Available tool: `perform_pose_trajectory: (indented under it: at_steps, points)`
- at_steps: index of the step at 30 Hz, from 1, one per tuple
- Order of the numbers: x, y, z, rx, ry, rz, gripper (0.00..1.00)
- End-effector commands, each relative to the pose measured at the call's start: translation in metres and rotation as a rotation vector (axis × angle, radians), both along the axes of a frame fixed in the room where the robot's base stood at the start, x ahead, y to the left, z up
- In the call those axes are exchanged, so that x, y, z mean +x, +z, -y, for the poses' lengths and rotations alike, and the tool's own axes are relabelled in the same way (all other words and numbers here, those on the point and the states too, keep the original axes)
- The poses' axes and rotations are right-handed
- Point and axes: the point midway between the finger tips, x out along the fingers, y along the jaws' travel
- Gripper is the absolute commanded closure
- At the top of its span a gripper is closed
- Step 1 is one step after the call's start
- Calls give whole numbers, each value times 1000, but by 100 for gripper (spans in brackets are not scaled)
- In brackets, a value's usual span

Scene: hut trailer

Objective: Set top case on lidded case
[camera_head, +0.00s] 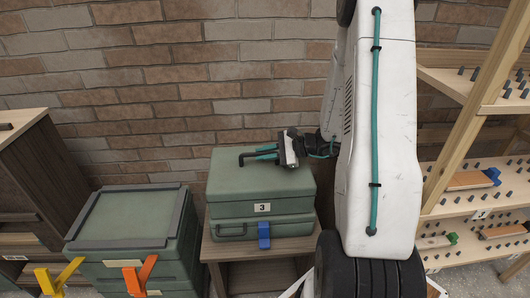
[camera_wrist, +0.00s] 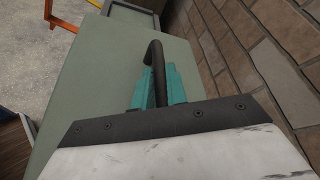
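A green case (camera_head: 225,182) with a label "3" sits on a small wooden stand, a green lower part with a dark front handle and a blue latch (camera_head: 264,236) beneath it. I cannot tell whether the two are separate cases. Its green top also fills much of the wrist view (camera_wrist: 92,85). My gripper (camera_head: 265,154) is over this top, its teal fingers close on both sides of a black bar handle (camera_wrist: 155,68); it looks shut on it. A green lidded case (camera_head: 128,217) with a dark raised rim stands to the left, with orange and yellow latches hanging open.
The wooden stand (camera_head: 226,250) bears the green case. A brick wall (camera_head: 180,90) is close behind. A dark wooden cabinet (camera_head: 38,170) is at far left. A pegged wooden shelf (camera_head: 460,205) stands at right. A gap separates the lidded case and the stand.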

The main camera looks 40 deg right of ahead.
Motion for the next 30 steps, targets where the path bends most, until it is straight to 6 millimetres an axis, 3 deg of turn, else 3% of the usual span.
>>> perform_pose_trajectory:
  at_steps: [1,2,3,14,30]
  points:
    - [0,0,0,0,0,0,75]
    - [0,0,0,0,-1,1,66]
    - [0,0,1,0,-1,0,64]
    - [-4,4,5,-1,-3,1,64]
    - [-74,36,70,-2,-6,1,64]
